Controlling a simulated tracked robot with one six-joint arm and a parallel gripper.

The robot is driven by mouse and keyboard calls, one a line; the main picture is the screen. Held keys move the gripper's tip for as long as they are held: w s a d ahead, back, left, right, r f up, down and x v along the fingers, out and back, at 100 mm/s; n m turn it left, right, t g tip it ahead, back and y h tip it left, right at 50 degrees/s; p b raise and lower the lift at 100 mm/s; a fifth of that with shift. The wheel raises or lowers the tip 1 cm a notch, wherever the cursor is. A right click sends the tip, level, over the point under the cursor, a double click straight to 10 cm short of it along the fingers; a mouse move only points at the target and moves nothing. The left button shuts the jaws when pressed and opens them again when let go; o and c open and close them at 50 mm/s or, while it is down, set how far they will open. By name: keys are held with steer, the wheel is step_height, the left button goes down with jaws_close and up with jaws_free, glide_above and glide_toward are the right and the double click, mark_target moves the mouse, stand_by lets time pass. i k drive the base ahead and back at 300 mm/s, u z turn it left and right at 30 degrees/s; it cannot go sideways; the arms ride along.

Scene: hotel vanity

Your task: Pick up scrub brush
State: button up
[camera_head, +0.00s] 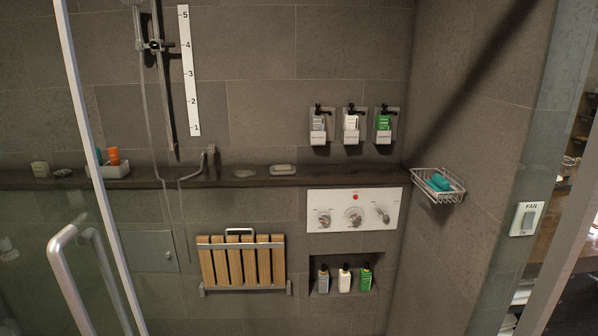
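A teal object (438,182), which looks like the scrub brush, lies in a wire basket (450,196) on the right-hand wall. Its bristles and exact shape are too small to make out. The basket's wire rim partly covers its lower side. My gripper does not show in the head view.
A dark ledge (225,180) runs along the back wall, with a pale dish (283,169) and a white tray (112,172) of orange items. Below are a folding wooden seat (240,262) and a control panel (353,211). A glass door with a metal handle (62,240) stands at left.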

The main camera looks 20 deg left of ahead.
mark_target(439, 184)
steer(key=u, duration=0.2)
steer(key=i, duration=0.25)
steer(key=u, duration=0.75)
steer(key=i, duration=1.9)
steer(key=z, duration=0.4)
